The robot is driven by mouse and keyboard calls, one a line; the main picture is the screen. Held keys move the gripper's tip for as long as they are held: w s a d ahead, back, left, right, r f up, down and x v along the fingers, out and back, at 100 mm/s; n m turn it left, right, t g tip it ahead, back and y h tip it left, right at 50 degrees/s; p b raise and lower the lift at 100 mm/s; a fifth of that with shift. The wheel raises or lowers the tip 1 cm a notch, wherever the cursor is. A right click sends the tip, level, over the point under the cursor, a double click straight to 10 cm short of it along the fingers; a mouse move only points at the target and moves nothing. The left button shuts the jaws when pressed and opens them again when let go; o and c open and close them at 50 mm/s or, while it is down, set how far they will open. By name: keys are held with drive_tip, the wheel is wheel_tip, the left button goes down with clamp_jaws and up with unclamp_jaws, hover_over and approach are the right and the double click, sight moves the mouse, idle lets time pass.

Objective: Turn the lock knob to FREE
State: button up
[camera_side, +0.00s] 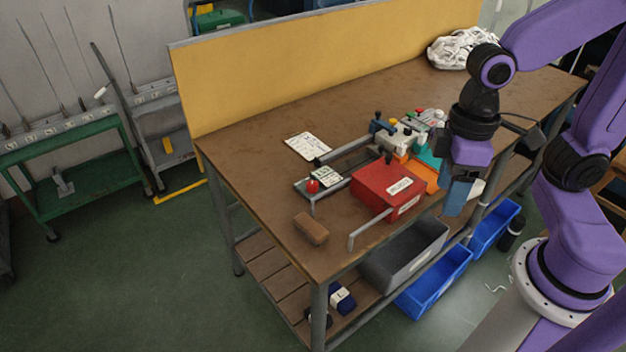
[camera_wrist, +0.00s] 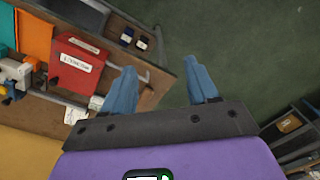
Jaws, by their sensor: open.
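A machine stands on the brown workbench, with a red box (camera_side: 385,187) that carries white labels, orange and teal blocks beside it, and a light-coloured unit (camera_side: 402,138) with small coloured parts behind. Small black knobs (camera_side: 388,156) rise from it; I cannot tell which is the lock knob, and the FREE marking is not readable. My gripper (camera_side: 457,207) is open and empty, pointing down to the right of the machine, near the bench's front edge. In the wrist view its blue fingers (camera_wrist: 160,67) are apart with nothing between them; the red box (camera_wrist: 76,66) shows to their left.
A control plate with a red button (camera_side: 312,186), metal rails and a brown block (camera_side: 311,229) lie left of the machine. A yellow panel (camera_side: 300,62) closes the back. White cloth (camera_side: 460,48) lies at the far right. Grey (camera_side: 405,258) and blue bins (camera_side: 434,285) sit below the front edge.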

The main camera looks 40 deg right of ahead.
drive_tip(key=w+a+m+y, duration=0.1)
drive_tip(key=w+a+m, duration=0.2)
drive_tip(key=w+m, duration=0.65)
drive_tip(key=m+y, duration=0.2)
drive_tip(key=m, duration=0.8)
hover_over(312, 184)
drive_tip(key=s+d, duration=0.2)
drive_tip(key=s, duration=0.4)
wheel_tip(312, 184, down, 4)
drive_tip(key=w+d+f+m+y, duration=0.1)
drive_tip(key=w+d+f+m, duration=0.2)
drive_tip(key=w+d+m, duration=0.3)
drive_tip(key=x, duration=1.1)
drive_tip(key=a+x, duration=0.1)
drive_tip(key=x, duration=0.5)
drive_tip(key=shift+w+r, duration=0.1)
drive_tip(key=shift+w, duration=0.3)
drive_tip(key=c, duration=1)
